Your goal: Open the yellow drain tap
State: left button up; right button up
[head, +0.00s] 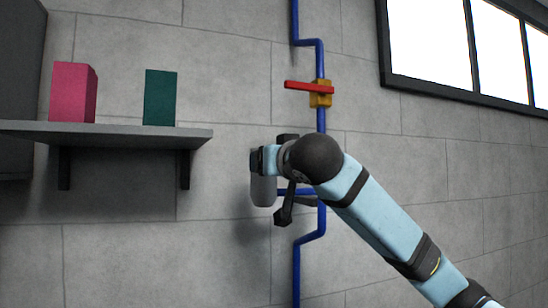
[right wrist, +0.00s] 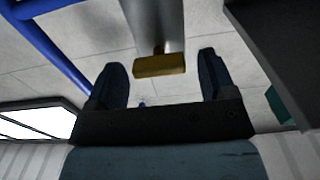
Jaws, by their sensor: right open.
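In the right wrist view a yellow piece (right wrist: 160,66), which looks like the drain tap's handle, sits at the near end of a grey cylinder (right wrist: 153,20). My right gripper (right wrist: 161,60) is open, with one dark finger on each side of the yellow piece and visible gaps on both sides. Whether it lies fully between the fingertips in depth I cannot tell. In the head view my right arm (head: 375,205) reaches to the wall and hides the yellow piece. The grey cylinder (head: 264,192) shows below the wrist. My left gripper is not in view.
A blue pipe (head: 296,265) runs down the wall behind my arm. Above it is a valve with a red lever (head: 309,87) and a yellow body (head: 320,99). A grey shelf (head: 120,134) at left holds a pink box (head: 73,92) and a green box (head: 160,98).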

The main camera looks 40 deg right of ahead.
jog(key=shift+w, duration=0.2)
jog(key=shift+c, duration=0.2)
jog(key=c, duration=0.7)
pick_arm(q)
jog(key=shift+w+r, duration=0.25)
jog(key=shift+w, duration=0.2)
pick_arm(e)
jog(key=shift+c, duration=1)
